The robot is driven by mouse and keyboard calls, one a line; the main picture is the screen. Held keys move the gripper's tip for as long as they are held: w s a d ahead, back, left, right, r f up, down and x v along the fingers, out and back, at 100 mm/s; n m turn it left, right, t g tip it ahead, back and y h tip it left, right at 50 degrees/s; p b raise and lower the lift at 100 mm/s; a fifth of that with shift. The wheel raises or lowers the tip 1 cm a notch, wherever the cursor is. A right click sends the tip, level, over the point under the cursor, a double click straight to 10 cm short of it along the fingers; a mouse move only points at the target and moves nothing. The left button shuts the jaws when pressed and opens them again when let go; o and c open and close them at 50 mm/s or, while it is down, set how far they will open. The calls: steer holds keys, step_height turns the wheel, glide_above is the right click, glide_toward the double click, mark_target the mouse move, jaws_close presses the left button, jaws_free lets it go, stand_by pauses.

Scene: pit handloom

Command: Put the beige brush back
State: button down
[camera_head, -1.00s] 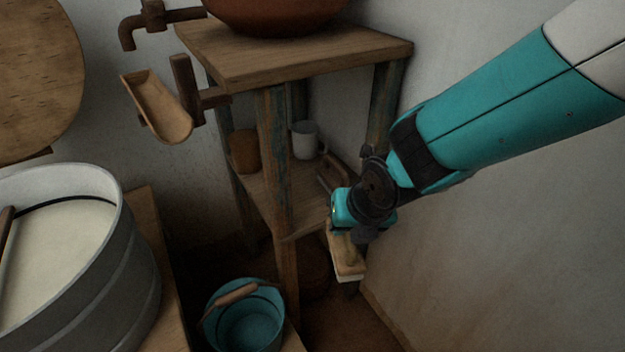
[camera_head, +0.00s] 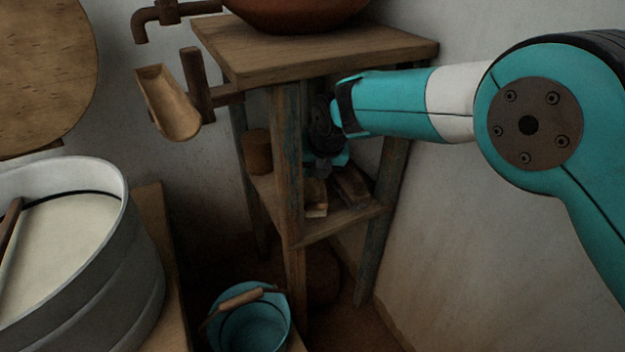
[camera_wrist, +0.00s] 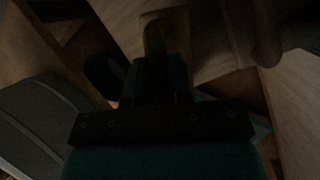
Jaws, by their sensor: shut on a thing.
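The beige brush (camera_head: 315,198) is in my gripper (camera_head: 322,176), inside the wooden stand, over its lower shelf (camera_head: 330,228). My gripper is shut on it and points down. In the wrist view the brush (camera_wrist: 154,38) shows dimly beyond the jaws (camera_wrist: 160,80). I cannot tell whether the brush touches the shelf. A front post of the stand hides part of this area in the head view.
A dark wooden object (camera_head: 351,187) lies on the shelf right of the brush. A brown cup (camera_head: 257,152) stands at the shelf's left. The stand's top (camera_head: 310,52) is close above my arm. A teal bucket (camera_head: 252,325) is below, and a metal tub (camera_head: 120,245) at left.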

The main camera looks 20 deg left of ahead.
steer(key=shift+w+a, duration=0.2)
steer(key=shift+a, duration=0.05)
steer(key=shift+f, duration=0.15)
step_height(320, 180, down, 3)
steer(key=shift+f+b, duration=0.1)
steer(key=shift+b, duration=0.5)
steer(key=c, duration=1)
jaws_free()
steer(key=shift+c, duration=0.2)
steer(key=shift+r, duration=0.4)
steer(key=p+v, duration=0.1)
steer(key=v, duration=0.5)
steer(key=shift+s+d+r+p, duration=0.2)
steer(key=shift+d+r+p, duration=0.1)
steer(key=shift+p, duration=0.1)
